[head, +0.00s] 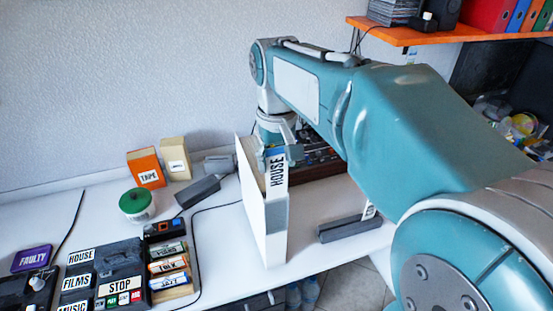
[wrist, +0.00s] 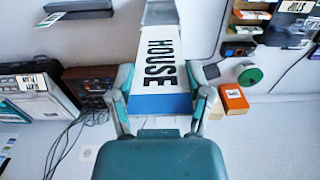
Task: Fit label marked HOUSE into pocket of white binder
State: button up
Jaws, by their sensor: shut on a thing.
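The white binder (head: 250,195) stands upright on the white table, its narrow spine facing the camera. A grey section (head: 276,215) covers the lower spine and shows at the top of the wrist view (wrist: 160,13). The white label marked HOUSE (head: 276,173), with a blue upper end, hangs upright along the upper spine. In the wrist view the label (wrist: 158,60) lies between my fingers, in line with the grey section. My gripper (wrist: 160,88) is shut on the label's blue end, at the binder's top (head: 276,150). I cannot tell whether the label's lower end is inside the pocket.
Left of the binder are a label rack (head: 168,268), a dark panel marked STOP (head: 120,288), a green-lidded tub (head: 136,206) and an orange TAPE box (head: 146,168). A grey block (head: 348,228) lies to the right. An orange shelf (head: 430,36) hangs above right.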

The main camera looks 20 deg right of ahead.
aim_at(276, 148)
jog(key=shift+f, duration=4.3)
jog(key=o, duration=0.8)
jog(key=shift+c, duration=0.2)
notch_tip(276, 148, up, 12)
jog(key=shift+f, duration=0.15)
jog(key=s+f+t, duration=0.2)
jog(key=s+f, duration=0.2)
jog(key=s, duration=0.3)
jog(key=s+f+t, duration=0.3)
jog(key=s+f, duration=0.1)
jog(key=s, duration=0.3)
jog(key=shift+t, duration=0.3)
